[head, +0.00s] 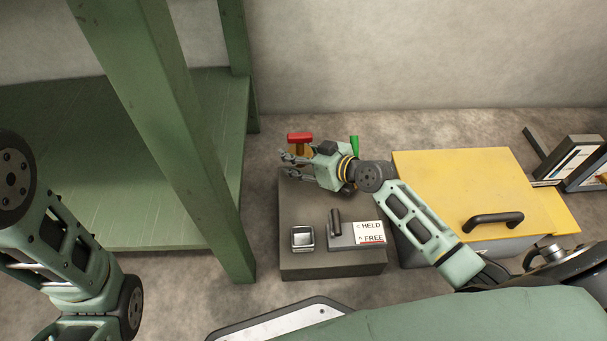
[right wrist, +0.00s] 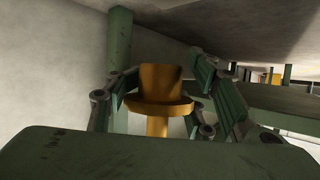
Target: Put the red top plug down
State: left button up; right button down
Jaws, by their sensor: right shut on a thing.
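The red top plug (head: 300,138) is at the back left of the grey block in the head view. Its red crossbar top stands over a yellow body. In the right wrist view, the yellow flanged body (right wrist: 160,88) is between my fingers, and the red top is not visible. My right gripper (head: 290,161) is shut on this yellow body, with its fingers pointing left. The fingers and wrist hide part of the plug, and I cannot tell whether its lower end touches anything. My left arm shows at the left, but its gripper is out of view.
The grey block (head: 290,262) carries a square metal fitting (head: 302,237), a dark lever (head: 335,221) and a HELD/FREE label (head: 369,232). A green-topped piece (head: 354,146) stands behind my wrist. A yellow-lidded box (head: 470,180) is right; a green shelf (head: 170,170) is left.

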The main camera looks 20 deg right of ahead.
aim_at(298, 180)
notch_tip(298, 180, down, 6)
jog(key=b, duration=0.3)
jog(key=shift+w+b, duration=0.1)
jog(key=shift+b, duration=0.25)
jog(key=shift+r, duration=0.2)
jog(key=shift+f+b, duration=0.45)
jog(key=shift+f, duration=0.15)
jog(key=shift+f, duration=0.1)
